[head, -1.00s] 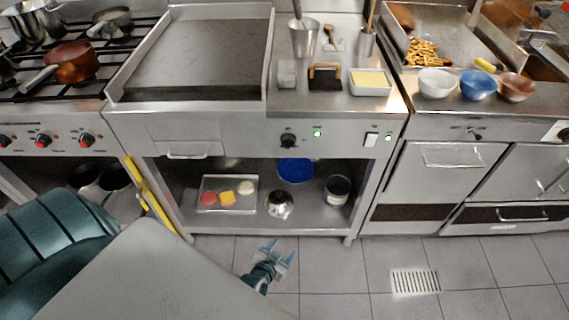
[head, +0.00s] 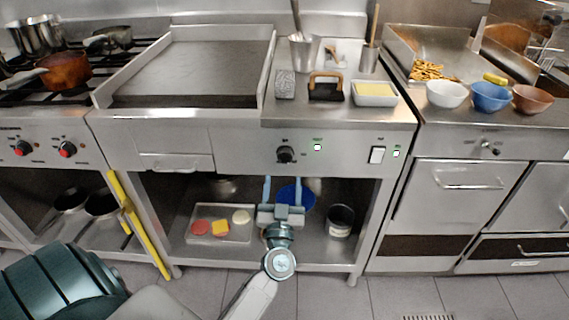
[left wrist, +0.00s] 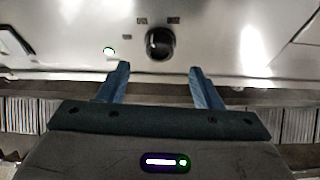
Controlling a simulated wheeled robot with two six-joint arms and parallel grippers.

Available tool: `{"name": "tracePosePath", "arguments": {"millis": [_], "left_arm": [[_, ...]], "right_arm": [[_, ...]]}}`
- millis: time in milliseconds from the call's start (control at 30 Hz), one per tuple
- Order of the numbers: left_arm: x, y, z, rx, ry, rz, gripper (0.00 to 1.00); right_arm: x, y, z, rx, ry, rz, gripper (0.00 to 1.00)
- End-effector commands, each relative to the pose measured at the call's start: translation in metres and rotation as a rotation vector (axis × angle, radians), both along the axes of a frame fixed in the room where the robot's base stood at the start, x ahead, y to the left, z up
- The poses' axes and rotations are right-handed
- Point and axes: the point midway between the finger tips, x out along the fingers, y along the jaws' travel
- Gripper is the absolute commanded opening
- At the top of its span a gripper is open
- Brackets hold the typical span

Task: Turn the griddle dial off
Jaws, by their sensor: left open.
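The griddle (head: 195,68) has a steel front panel with a black dial (head: 286,154) to the right of its drawer. A green light (head: 317,147) is lit beside the dial. My left gripper (head: 284,183) is open and empty, its blue fingers pointing up, below the dial and in front of the shelf opening. In the left wrist view the dial (left wrist: 160,43) lies ahead, between the lines of the two open fingers (left wrist: 157,78) and apart from them. A white pointer mark shows on the dial's upper left. My right gripper is not in view.
The shelf below holds a tray (head: 205,236) of food, a blue plate (head: 305,195) and a container (head: 341,221).

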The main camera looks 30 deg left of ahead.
Motion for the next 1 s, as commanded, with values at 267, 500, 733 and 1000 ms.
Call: {"name": "tracePosePath", "arguments": {"millis": [267, 500, 733, 1000], "left_arm": [[0.041, 0.023, 0.02, 0.001, -0.001, -0.001, 0.59], [0.054, 0.031, 0.025, 0.0, 0.001, -0.001, 0.59], [0.055, 0.031, 0.025, -0.001, 0.002, -0.001, 0.59], [0.055, 0.031, 0.025, 0.0, 0.001, -0.001, 0.15]], "right_arm": [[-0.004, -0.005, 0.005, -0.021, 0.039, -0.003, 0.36], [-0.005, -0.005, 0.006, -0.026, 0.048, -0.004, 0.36], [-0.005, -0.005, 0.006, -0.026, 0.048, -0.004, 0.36], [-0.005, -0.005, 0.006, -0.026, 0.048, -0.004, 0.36]]}}
